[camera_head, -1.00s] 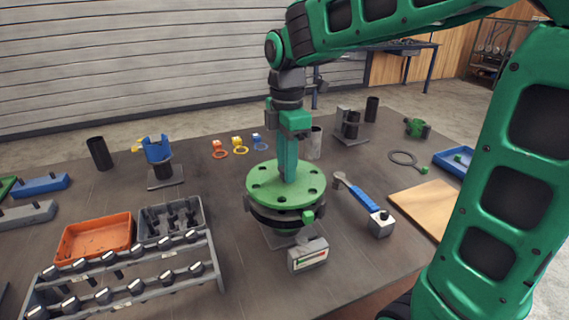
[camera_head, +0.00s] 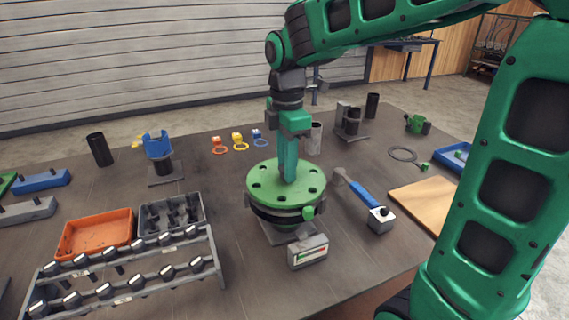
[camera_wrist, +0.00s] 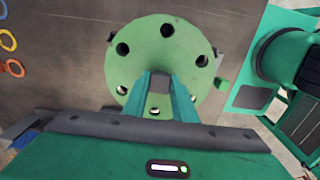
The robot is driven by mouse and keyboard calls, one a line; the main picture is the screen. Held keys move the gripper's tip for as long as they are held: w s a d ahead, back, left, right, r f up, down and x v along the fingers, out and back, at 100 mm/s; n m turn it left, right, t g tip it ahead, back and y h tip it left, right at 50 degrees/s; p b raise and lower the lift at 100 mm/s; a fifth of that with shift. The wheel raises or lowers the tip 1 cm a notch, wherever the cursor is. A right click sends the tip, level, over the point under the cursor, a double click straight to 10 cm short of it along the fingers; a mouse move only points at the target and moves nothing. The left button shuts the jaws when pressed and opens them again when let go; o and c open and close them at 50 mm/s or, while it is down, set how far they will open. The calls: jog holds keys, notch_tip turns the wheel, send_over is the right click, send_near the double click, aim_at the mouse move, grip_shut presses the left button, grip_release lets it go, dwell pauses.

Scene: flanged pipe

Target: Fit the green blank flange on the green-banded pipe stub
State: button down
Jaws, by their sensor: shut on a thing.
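The green blank flange (camera_head: 268,192) is a round green plate with several bolt holes. It sits over the dark pipe stub (camera_head: 283,222), which stands on a grey base plate in the middle of the table. My gripper (camera_head: 288,178) points straight down and is shut on the flange's middle part, which its fingers mostly hide. In the wrist view the flange (camera_wrist: 190,50) lies flat below my gripper (camera_wrist: 160,85). A green tab (camera_head: 308,213) shows at the stub's right edge. Whether the flange touches the stub's face all around cannot be told.
A small gauge box (camera_head: 308,250) stands just in front of the stub. A blue-handled wrench (camera_head: 360,192) lies to the right. An orange tray (camera_head: 95,235), a grey bolt bin (camera_head: 172,215) and a rack of bolts (camera_head: 130,275) are at left. A wooden board (camera_head: 422,205) lies right.

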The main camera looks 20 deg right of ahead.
jog(key=shift+f, duration=0.3)
jog(key=c, duration=1.4)
grip_release()
jog(key=shift+o, duration=0.2)
notch_tip(320, 180, up, 20)
jog(key=shift+w+f, duration=0.1)
